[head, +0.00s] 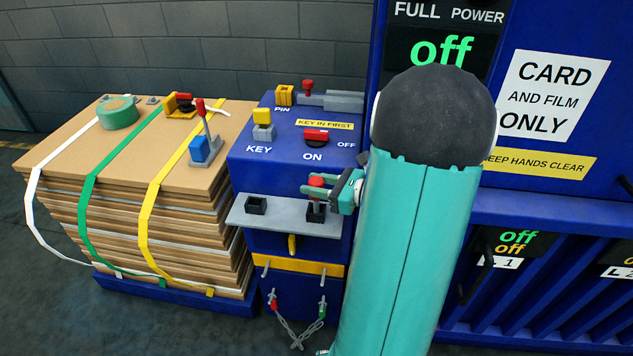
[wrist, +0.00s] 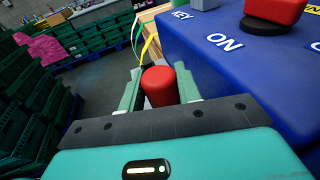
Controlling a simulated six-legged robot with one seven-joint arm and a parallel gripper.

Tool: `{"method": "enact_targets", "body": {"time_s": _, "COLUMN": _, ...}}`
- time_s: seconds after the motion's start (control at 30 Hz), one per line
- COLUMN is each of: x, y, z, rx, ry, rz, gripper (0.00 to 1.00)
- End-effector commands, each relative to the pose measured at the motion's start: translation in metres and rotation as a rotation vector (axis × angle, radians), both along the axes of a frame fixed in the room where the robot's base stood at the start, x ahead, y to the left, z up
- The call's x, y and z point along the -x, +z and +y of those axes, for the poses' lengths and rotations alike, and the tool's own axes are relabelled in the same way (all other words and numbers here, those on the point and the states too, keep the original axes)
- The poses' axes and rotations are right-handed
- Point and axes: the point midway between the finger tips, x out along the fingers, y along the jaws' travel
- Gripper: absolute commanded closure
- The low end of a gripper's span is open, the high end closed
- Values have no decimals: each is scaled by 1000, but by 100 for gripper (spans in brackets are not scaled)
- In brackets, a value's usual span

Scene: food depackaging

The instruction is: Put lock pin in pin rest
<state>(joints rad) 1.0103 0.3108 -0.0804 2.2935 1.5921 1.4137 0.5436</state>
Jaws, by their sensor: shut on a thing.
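The lock pin has a red knob (head: 317,181), also seen in the wrist view (wrist: 160,86). My gripper (head: 321,189) is shut on it, one finger on each side of the knob. The pin stands upright over the right black holder (head: 316,212) on a grey shelf (head: 285,223), which looks like the pin rest. The pin's lower end is hidden at the holder, so I cannot tell how deep it sits. The left black holder (head: 255,205) on the same shelf looks empty.
The blue control box (head: 265,165) behind the shelf carries a red ON/OFF switch (head: 316,136), a yellow and grey KEY part (head: 263,124) and a red-topped piece (head: 308,87) by PIN. A strapped cardboard stack (head: 130,215) is left. The blue machine (head: 560,200) is right.

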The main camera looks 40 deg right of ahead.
Motion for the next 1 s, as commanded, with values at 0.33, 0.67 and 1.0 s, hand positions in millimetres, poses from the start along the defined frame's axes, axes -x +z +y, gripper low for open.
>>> {"method": "enact_targets", "body": {"time_s": 0.33, "x": 0, "y": -4, "z": 0, "rx": 1, "ry": 0, "rz": 0, "gripper": 41}}
{"method": "enact_targets", "body": {"time_s": 0.67, "x": 0, "y": -2, "z": 0, "rx": 1, "ry": 0, "rz": 0, "gripper": 41}}
{"method": "enact_targets", "body": {"time_s": 1.0, "x": 10, "y": 42, "z": 7, "rx": 4, "ry": 1, "rz": -3, "gripper": 41}}
